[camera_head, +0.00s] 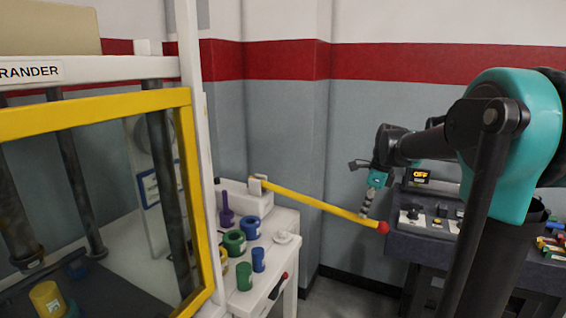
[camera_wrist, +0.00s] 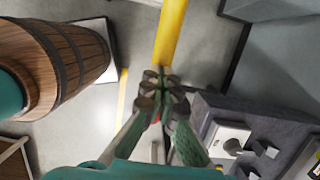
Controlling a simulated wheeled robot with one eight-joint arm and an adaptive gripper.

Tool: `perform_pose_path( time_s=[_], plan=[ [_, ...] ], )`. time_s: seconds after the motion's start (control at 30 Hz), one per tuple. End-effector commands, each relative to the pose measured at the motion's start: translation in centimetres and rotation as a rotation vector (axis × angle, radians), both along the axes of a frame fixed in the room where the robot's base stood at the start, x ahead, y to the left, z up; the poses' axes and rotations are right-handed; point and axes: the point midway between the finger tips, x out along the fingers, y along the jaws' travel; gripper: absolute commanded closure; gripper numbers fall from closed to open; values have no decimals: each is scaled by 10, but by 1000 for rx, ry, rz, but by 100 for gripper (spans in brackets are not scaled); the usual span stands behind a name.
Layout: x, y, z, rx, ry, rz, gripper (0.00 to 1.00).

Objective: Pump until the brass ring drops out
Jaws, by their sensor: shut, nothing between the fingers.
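A long yellow lever (camera_head: 318,204) with a red ball end (camera_head: 383,228) runs out from a white block (camera_head: 249,200) on the white cabinet, sloping slightly down to the right. My gripper (camera_head: 364,215) is at the lever's outer part, close to the red end. In the wrist view, the lever (camera_wrist: 172,35) runs up and away from my shut fingers (camera_wrist: 166,84). I cannot tell whether they touch it. A yellow cylinder (camera_head: 47,299) stands inside the yellow-framed press (camera_head: 95,113) at lower left. I cannot make out a brass ring for certain.
Purple, green, blue and yellow pieces stand on the white cabinet (camera_head: 280,228). A dark control bench (camera_head: 424,243) with an OFF display (camera_head: 420,175) stands close to the right of the lever's end. A wooden barrel (camera_wrist: 70,60) is at left in the wrist view.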

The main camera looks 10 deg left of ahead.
Motion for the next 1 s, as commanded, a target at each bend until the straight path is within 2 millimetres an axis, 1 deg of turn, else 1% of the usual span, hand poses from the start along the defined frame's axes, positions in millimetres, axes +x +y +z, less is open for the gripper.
perform_pose_path(
  time_s=[0.1, 0.17, 0.27, 0.6, 0.7, 0.8, 1.0],
  plan=[
    [0, 0, 1, 0, 0, 0, 100],
    [0, 0, 6, 0, 0, 0, 100],
    [0, 1, 25, 0, 0, 0, 100],
    [1, 4, 105, 0, 0, 0, 100],
    [1, 5, 123, 0, 0, 0, 100],
    [1, 5, 133, 0, 0, 0, 100],
    [1, 5, 134, 0, 0, 0, 100]
  ],
)
